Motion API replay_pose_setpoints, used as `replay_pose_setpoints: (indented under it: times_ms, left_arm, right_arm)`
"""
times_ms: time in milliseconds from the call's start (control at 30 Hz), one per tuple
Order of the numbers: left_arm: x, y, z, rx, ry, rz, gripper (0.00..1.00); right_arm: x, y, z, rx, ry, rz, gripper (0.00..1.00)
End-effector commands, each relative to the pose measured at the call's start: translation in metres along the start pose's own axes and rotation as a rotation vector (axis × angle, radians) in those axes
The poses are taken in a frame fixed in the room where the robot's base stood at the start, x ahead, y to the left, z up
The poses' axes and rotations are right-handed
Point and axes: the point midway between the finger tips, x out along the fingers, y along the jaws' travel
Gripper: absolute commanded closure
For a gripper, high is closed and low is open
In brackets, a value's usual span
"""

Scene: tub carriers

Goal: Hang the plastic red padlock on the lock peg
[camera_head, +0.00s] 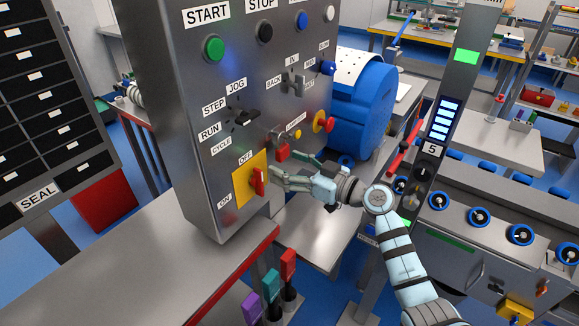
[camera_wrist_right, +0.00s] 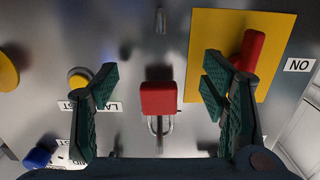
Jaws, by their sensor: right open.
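The red padlock (camera_head: 282,153) is on the sloping grey control panel, below a grey metal fitting (camera_head: 277,137). In the right wrist view the padlock (camera_wrist_right: 158,98) shows its red body, with a metal shackle (camera_wrist_right: 160,126) on the picture's lower side. The shackle is at a metal piece on the panel; I cannot tell how it sits there. My right gripper (camera_head: 284,169) is open and empty in front of the panel. In the wrist view its fingers (camera_wrist_right: 160,85) stand apart on both sides of the padlock. A small metal peg (camera_wrist_right: 161,21) sticks out above it. My left gripper is not in view.
A red rotary switch (camera_head: 258,181) on a yellow plate (camera_head: 241,181) is close to my right fingers. A yellow button (camera_head: 297,134) and a red knob (camera_head: 323,122) are nearby. A blue drum (camera_head: 360,105) stands behind. Several coloured blocks stand on dark posts (camera_head: 292,293) below.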

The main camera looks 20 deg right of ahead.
Motion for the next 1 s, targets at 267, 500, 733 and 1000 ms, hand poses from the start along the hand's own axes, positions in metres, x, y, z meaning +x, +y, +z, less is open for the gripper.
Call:
replay_pose_setpoints:
  times_ms: [267, 500, 733, 1000]
  left_arm:
    - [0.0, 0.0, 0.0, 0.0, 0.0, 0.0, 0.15]
    - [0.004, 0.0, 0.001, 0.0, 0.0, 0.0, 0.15]
    - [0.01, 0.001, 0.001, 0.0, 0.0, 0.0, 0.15]
    - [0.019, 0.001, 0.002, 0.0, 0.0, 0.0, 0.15]
  right_arm:
    - [-0.005, 0.001, 0.001, -0.001, 0.0, 0.001, 0.33]
    - [-0.027, 0.0, 0.004, -0.001, -0.001, 0.001, 0.33]
    - [-0.047, 0.001, 0.008, -0.002, -0.002, 0.002, 0.33]
    - [-0.071, 0.001, 0.012, -0.003, -0.001, 0.002, 0.33]
